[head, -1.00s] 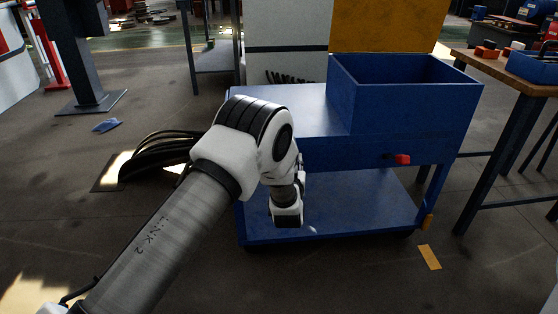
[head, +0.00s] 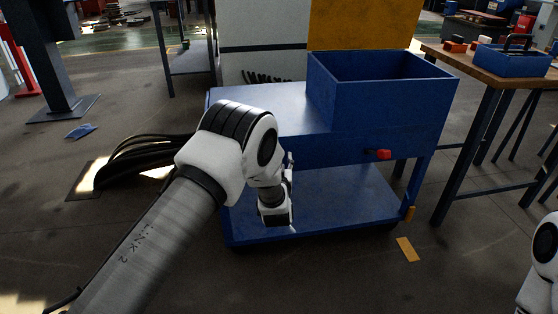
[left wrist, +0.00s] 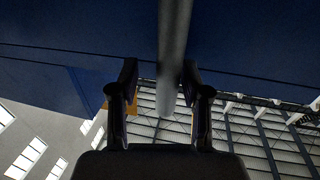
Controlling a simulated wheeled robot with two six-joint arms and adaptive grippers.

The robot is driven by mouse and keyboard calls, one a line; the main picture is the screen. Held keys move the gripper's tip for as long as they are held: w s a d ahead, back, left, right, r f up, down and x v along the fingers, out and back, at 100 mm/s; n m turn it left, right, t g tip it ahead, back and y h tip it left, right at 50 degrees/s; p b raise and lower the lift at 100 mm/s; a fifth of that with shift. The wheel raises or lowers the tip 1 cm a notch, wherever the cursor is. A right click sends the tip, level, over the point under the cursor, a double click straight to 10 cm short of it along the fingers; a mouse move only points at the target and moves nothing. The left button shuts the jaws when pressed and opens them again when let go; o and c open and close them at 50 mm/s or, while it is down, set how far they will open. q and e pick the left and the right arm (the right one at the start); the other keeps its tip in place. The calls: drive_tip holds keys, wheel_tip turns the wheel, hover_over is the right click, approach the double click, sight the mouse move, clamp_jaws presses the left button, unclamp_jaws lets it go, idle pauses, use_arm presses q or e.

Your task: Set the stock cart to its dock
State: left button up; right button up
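The blue stock cart (head: 270,108) stands ahead in the head view, with an open blue bin (head: 380,107) on its top, a lower shelf (head: 330,205) and a red knob (head: 383,154) on its front. My left arm reaches to the cart's near side. Its gripper, mostly hidden by the arm in the head view, shows in the left wrist view (left wrist: 163,80). Its fingers are apart, with a grey bar (left wrist: 172,50) between them. A gap shows left of the bar; whether the right finger touches it is unclear. My right gripper is out of view.
A yellow floor mark (head: 408,249) lies by the cart's right front corner. A wooden workbench (head: 480,65) with a blue toolbox (head: 512,61) stands right. Black cables (head: 140,158) lie on the floor left of the cart, near a dark post (head: 55,60).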

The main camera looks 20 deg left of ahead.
use_arm(q)
drive_tip(key=shift+s, duration=0.1)
drive_tip(key=v, duration=1.1)
drive_tip(key=shift+s+d, duration=0.15)
drive_tip(key=shift+s, duration=0.25)
